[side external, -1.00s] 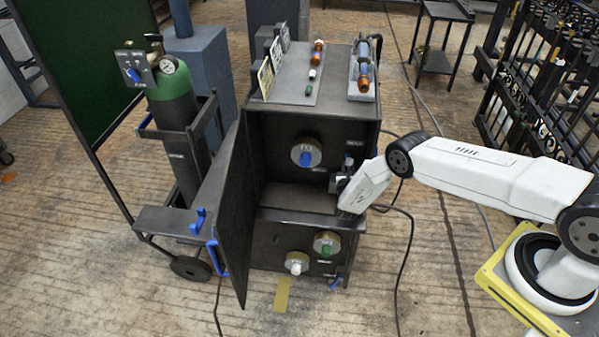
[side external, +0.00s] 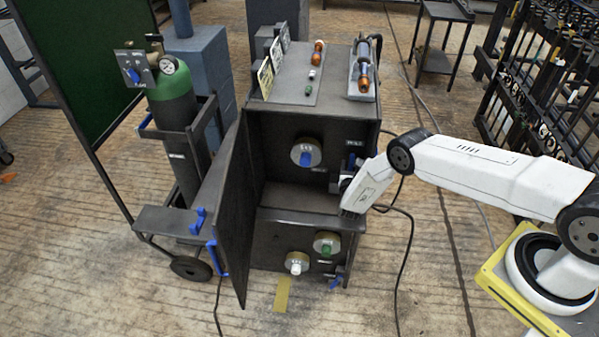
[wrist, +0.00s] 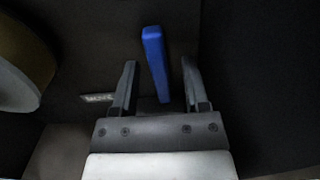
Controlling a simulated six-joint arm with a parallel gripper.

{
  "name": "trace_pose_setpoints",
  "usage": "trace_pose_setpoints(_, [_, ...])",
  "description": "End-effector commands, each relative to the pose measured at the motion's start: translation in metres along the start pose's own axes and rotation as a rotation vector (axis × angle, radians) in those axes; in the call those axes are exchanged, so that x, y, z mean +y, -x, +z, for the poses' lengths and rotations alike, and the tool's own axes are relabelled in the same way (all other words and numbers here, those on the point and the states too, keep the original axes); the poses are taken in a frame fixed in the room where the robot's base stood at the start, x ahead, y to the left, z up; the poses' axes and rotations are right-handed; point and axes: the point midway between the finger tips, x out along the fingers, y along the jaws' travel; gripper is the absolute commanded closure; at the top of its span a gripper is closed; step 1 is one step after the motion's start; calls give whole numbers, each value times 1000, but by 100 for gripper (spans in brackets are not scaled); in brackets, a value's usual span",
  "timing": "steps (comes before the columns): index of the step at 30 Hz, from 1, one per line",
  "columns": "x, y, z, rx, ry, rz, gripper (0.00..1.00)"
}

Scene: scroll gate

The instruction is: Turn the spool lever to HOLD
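The blue spool lever (wrist: 155,62) stands nearly upright in the wrist view, its top leaning slightly left. My gripper (wrist: 160,82) is open, with one finger on each side of the lever and a visible gap to each. In the side view the lever (side external: 351,161) shows small at the cabinet's right inner side, just above my gripper (side external: 338,181). A HOLD label (side external: 354,143) sits above it. A MOVE label (wrist: 98,98) lies left of the fingers in the wrist view. The lever's base is hidden by my gripper.
The cabinet door (side external: 232,215) stands open on the left. A round dial with a blue knob (side external: 306,154) is on the back panel. Green (side external: 327,243) and white (side external: 297,263) knobs are on the lower front. A gas cylinder (side external: 176,130) stands left.

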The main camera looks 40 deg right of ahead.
Motion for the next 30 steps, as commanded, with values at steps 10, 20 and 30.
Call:
trace_pose_setpoints(10, [0,1,-1,2,3,1,41])
trace_pose_setpoints(20, [1,18,-1,3,2,3,41])
trace_pose_setpoints(30, [1,30,23,-1,1,0,41])
